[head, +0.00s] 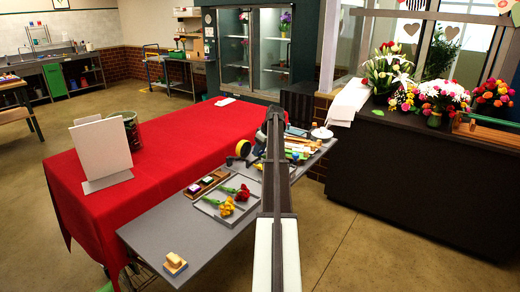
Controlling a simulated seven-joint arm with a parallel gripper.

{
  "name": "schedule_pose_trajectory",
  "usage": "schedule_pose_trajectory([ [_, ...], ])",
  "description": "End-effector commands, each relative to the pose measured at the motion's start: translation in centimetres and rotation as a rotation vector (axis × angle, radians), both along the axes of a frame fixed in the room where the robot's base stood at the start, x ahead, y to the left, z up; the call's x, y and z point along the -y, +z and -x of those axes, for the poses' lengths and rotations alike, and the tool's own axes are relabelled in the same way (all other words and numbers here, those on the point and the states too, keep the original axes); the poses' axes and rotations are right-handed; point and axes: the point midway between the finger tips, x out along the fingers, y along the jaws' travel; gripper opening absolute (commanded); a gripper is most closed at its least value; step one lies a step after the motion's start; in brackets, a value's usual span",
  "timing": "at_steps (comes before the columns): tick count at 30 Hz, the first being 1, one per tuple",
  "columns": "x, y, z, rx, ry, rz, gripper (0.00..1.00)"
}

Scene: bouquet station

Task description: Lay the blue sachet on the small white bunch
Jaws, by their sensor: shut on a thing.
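My arm runs up the middle of the head view and ends above the far part of the grey worktop (170,235). Its own links hide what lies behind it, and I cannot make out my gripper's fingertips. I cannot make out the blue sachet. A brown wooden holder (205,183) on the worktop has small white and purple pieces in its compartments. In front of it a grey tray (208,212) holds green-stemmed bunches, one red (243,192) and one yellow-orange (227,206). I cannot pick out a small white bunch on the worktop.
A yellow block on a blue base (175,263) stands at the worktop's near corner. A yellow-and-black round item (243,148) and several small goods crowd the far end. A red-covered table (170,150) with a white board (102,147) adjoins left. A dark counter (425,175) bears bouquets.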

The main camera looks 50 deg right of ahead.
Motion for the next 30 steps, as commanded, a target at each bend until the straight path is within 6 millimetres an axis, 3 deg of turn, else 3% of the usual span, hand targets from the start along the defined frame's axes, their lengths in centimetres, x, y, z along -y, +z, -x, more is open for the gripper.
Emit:
schedule_pose_trajectory([
  [8,0.01,0.01,-0.01,0.0,0.0,0.0,0.17],
  [9,0.0,0.01,-0.01,0.0,0.0,0.0,0.49],
  [17,0.0,0.01,-0.01,0.0,0.0,0.0,0.74],
  [22,0.0,0.01,-0.01,0.0,0.0,0.0,0.75],
  [30,0.0,0.02,0.0,0.0,0.0,0.0,0.96],
])
